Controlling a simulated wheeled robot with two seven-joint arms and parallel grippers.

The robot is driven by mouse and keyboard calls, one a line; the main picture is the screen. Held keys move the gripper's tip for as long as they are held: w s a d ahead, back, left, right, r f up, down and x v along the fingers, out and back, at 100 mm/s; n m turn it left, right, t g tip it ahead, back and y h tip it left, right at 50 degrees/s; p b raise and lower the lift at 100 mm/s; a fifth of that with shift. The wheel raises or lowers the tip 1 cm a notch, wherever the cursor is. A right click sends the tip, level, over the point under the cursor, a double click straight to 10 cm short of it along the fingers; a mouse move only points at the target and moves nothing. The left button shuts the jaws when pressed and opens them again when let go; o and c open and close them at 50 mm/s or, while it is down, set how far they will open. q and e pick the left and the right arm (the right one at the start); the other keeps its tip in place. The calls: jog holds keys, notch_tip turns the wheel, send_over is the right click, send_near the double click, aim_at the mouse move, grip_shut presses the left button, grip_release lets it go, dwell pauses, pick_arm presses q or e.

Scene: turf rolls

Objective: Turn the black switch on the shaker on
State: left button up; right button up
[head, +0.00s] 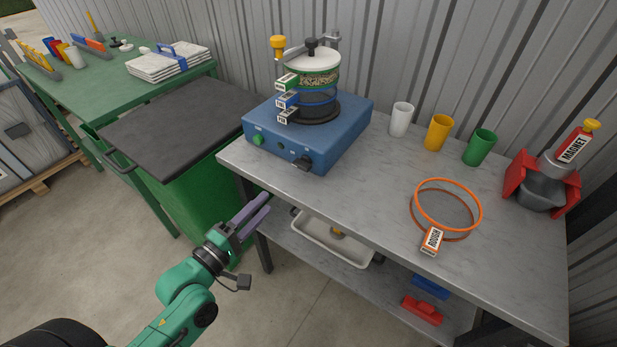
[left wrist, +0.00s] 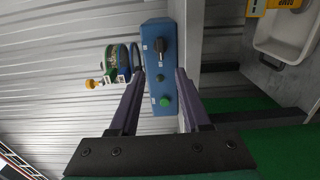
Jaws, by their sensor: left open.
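The shaker (head: 315,128) is a blue box on the grey table, with a stack of sieves (head: 314,88) clamped on top. Its front face carries a green button (head: 258,140), a small dark button and a black switch (head: 303,163) at the right end. My left gripper (head: 256,214) is open and empty, below and in front of the shaker, off the table's front left edge. In the left wrist view the shaker's front (left wrist: 158,60) shows beyond the open fingers (left wrist: 158,98), with the black switch (left wrist: 161,47) past the fingertips. My right gripper is not in view.
An orange-rimmed sieve (head: 447,205) lies on the table's right part. White (head: 401,119), yellow (head: 438,132) and green (head: 479,147) cups stand behind it, beside a red magnet holder (head: 541,183). A white tray (head: 334,240) sits on the lower shelf. A green bin (head: 185,187) stands left.

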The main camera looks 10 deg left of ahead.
aim_at(299, 168)
pick_arm(q)
jog(key=p+x, duration=0.1)
jog(key=x, duration=1.2)
jog(key=shift+w+p, duration=0.4)
jog(key=shift+w, duration=0.05)
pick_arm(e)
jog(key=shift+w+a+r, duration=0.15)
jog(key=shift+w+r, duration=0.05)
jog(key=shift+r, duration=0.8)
pick_arm(q)
jog(key=shift+s, duration=0.1)
jog(key=shift+c, duration=0.3)
grip_shut()
